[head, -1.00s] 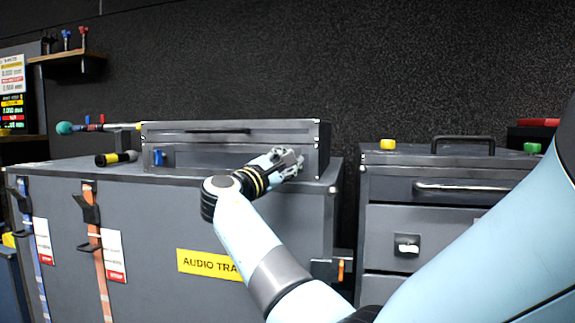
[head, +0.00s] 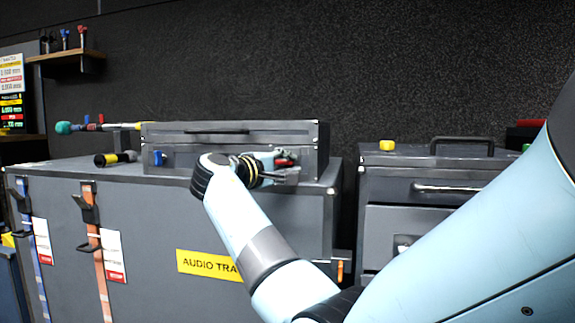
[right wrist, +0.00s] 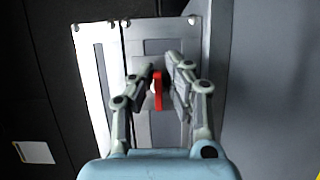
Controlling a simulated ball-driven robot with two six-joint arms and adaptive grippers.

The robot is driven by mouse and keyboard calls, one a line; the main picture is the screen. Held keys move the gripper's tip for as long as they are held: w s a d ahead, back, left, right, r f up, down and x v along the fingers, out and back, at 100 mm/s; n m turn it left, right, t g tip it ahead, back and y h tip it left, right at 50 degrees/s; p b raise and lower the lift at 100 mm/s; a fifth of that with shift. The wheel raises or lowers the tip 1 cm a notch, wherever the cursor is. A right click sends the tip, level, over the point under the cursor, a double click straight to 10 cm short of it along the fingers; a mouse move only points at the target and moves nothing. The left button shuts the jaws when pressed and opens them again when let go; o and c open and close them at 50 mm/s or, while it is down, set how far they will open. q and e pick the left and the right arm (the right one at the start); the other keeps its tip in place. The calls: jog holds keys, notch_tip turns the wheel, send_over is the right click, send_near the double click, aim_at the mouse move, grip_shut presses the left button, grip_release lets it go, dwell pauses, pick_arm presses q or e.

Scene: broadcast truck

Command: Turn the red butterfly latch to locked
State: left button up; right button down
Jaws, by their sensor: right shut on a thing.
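The red butterfly latch (head: 284,162) is on the front of the long grey case (head: 225,131), near its right end. My right gripper (head: 288,168) is at the latch, its fingers reaching across it. In the right wrist view the red latch (right wrist: 158,90) shows as a narrow upright bar between the fingers of my right gripper (right wrist: 162,82). The gripper is shut on it, and the fingers hide part of it. My left gripper is not in view.
A blue latch (head: 159,158) sits at the case's left end. The case stands on a large grey trunk (head: 160,200). A yellow-black cylinder (head: 115,158) and a teal-ended rod (head: 95,127) lie to the left. A drawer unit (head: 400,180) stands on the right.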

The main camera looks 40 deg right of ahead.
jog(key=shift+r, duration=0.35)
jog(key=c, duration=1.6)
grip_release()
jog(key=shift+o, duration=0.8)
jog(key=shift+f, duration=0.15)
jog(key=shift+a, duration=0.15)
jog(key=shift+s+a+f, duration=0.1)
jog(key=shift+a, duration=0.25)
jog(key=v, duration=0.6)
jog(key=shift+a, duration=0.25)
jog(key=shift+s, duration=0.1)
